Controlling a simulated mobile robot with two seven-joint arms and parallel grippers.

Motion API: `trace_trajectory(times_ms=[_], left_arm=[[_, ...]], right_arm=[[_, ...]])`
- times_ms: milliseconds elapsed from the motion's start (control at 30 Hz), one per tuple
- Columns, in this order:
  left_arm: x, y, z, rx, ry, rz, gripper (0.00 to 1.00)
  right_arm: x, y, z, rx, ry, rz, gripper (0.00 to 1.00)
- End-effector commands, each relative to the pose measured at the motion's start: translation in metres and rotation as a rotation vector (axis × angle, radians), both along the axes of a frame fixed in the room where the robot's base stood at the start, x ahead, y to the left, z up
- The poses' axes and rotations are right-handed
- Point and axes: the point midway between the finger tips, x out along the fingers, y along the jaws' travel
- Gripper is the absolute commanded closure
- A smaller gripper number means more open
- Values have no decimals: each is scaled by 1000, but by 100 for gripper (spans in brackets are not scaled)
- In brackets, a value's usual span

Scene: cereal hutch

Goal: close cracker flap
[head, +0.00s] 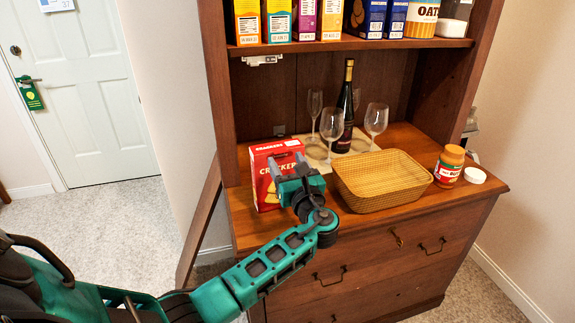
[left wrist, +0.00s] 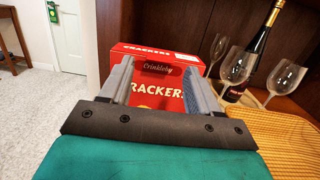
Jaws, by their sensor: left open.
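A red cracker box (head: 264,192) stands upright at the left end of the hutch counter. Its top panel (head: 277,146), lettered CRACKERS, lies across the top; I cannot tell whether it is fully down. The box also shows in the left wrist view (left wrist: 157,98), with the top panel (left wrist: 150,52) at its upper edge. My left gripper (head: 286,164) is open and empty in front of the box's upper part, hiding some of its front. In the left wrist view its fingers (left wrist: 158,68) point at the box, spread apart. My right gripper is not in view.
A wicker basket (head: 384,203) stands right of the gripper. Behind are a dark wine bottle (head: 345,115) and several stemmed glasses (head: 375,118). A red-labelled jar (head: 448,167) and white lid (head: 475,175) are at the right. The shelf above (head: 350,46) holds several boxes.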

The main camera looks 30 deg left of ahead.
Motion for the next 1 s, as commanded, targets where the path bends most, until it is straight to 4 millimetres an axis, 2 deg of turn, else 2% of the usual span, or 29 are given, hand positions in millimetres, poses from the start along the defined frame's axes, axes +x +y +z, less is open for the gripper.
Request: trace_trajectory(times_ms=[167, 500, 633, 800, 1000], left_arm=[[-9, -13, -2, -1, 1, -3, 38], [-53, -71, -11, -3, 3, -3, 38], [-66, -89, -13, -2, 2, -2, 38], [-75, -101, -15, 0, 1, -1, 38], [-77, -103, -15, -1, 1, 0, 38]], right_arm=[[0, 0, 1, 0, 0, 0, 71], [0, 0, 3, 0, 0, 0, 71], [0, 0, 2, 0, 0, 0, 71], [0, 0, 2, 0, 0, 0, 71], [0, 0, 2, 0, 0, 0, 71]])
